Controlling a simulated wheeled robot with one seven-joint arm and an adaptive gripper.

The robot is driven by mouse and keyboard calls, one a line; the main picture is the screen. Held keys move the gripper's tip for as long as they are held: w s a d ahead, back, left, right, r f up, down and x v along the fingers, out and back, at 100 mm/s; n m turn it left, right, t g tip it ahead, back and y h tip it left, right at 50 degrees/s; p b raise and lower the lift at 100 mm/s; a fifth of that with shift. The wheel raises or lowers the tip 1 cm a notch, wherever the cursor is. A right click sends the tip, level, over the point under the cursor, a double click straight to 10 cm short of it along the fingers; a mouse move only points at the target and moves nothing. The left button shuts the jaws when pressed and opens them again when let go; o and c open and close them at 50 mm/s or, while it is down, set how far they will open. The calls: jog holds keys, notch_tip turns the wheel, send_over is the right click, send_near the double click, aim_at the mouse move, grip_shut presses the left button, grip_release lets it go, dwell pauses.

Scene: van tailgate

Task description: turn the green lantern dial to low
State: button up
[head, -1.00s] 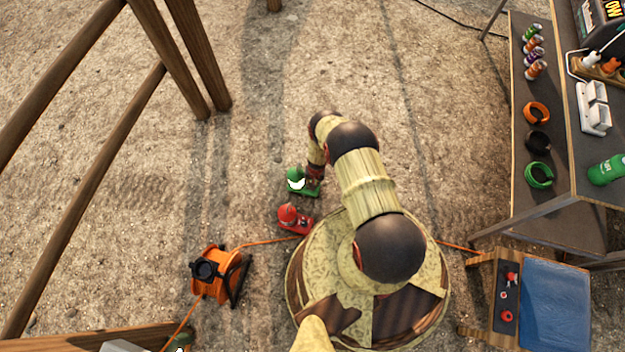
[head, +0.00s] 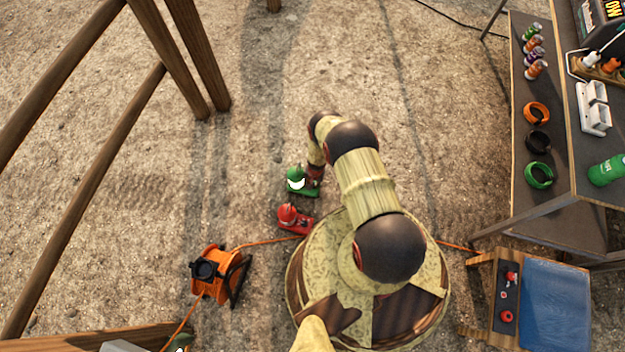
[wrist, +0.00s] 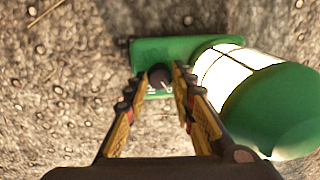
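The green lantern (head: 296,180) lies on the ground beside my arm, with a white lit window. In the wrist view its rounded green cap (wrist: 275,110) and bright caged window (wrist: 228,68) are at the right, and its flat green base (wrist: 165,50) is at the top. A dark round dial (wrist: 159,75) sits on the base, with small white marks beside it. My gripper (wrist: 161,80) has its fingertips apart, one on either side of the dial. Small gaps seem to show; contact is unclear. In the head view my gripper (head: 314,176) is at the lantern's right end.
A red lantern (head: 291,217) lies just below the green one. An orange cable reel (head: 215,272) stands lower left, its cord running across the ground. A table (head: 518,130) with cans and rings stands at the right. Ground above the lantern is clear.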

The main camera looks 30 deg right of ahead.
aim_at(314, 185)
jog(key=o, duration=0.4)
jog(key=shift+c, duration=0.2)
jog(key=shift+r, duration=0.15)
jog(key=shift+s+d+r, duration=0.1)
jog(key=shift+r, duration=1.85)
jog(key=shift+s+d+r, duration=0.1)
jog(key=shift+r, duration=1.8)
